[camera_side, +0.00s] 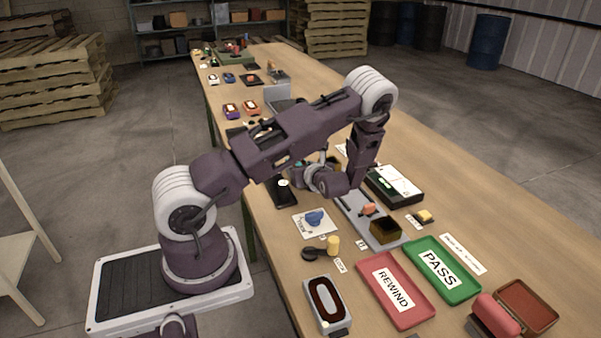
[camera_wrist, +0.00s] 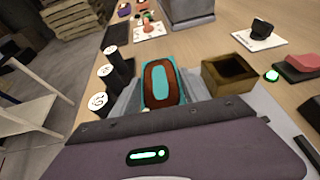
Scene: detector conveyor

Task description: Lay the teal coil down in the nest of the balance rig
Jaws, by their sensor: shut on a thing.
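The teal coil (camera_wrist: 149,88), a rounded teal frame with brown winding, shows in the middle of the wrist view. My gripper (camera_wrist: 163,96) is shut on it, though the contact is partly hidden by the hand's purple housing. The balance rig (camera_side: 350,202) is a long grey plate in the side view, with an orange piece and an open dark brass-edged box on it. The box (camera_wrist: 228,76) stands right of the coil in the wrist view. My arm hides the rig's far part in the side view. I cannot tell whether the coil touches the nest.
A red REWIND tray (camera_side: 373,272) and a green PASS tray (camera_side: 424,254) lie in front. A grey holder with a dark coil (camera_side: 328,304) stands near the front edge. Several black cylinders with white tops (camera_wrist: 109,50) stand left of the coil. A black instrument (camera_side: 393,186) sits behind the rig.

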